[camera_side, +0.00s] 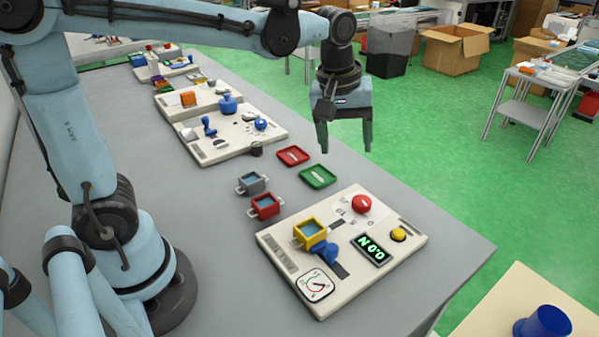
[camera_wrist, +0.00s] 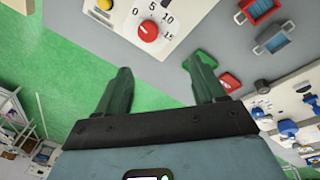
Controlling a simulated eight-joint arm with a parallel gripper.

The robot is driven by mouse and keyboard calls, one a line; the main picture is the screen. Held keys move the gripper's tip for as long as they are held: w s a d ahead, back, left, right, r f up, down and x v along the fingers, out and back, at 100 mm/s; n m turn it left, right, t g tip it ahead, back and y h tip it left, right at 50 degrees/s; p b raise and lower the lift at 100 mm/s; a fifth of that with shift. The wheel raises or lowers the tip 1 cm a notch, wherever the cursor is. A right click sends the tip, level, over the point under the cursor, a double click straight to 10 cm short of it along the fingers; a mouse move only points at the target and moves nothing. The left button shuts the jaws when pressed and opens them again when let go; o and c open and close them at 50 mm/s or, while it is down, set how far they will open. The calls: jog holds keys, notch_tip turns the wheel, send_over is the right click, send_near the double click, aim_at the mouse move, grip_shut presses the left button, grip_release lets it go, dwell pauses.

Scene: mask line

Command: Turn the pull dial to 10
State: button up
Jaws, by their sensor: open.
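The red dial (camera_side: 362,204) sits on the near white panel (camera_side: 283,243), in the side view. In the wrist view the dial (camera_wrist: 148,31) has the marks 0, 5, 10 and 15 around it and a short white mark on its face. Which number this mark points to is too small to tell. A display (camera_side: 370,250) on the panel reads 0.0 N. My gripper (camera_side: 346,150) is open and empty, raised above the table's far edge and apart from the dial. Its two fingers show in the wrist view (camera_wrist: 156,64), below the dial in that picture.
The table's right end is clear.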

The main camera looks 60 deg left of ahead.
aim_at(362, 200)
jog(key=w+f+n, duration=0.1)
jog(key=f, duration=0.3)
jog(key=w+d+f+n+g, duration=0.1)
jog(key=w+f+n, duration=0.1)
jog(key=f, duration=0.3)
jog(key=w+d+f+n+g, duration=0.1)
jog(key=f, duration=0.4)
jog(key=shift+w+d, duration=0.2)
jog(key=shift+c, duration=0.3)
jog(key=c, duration=1)
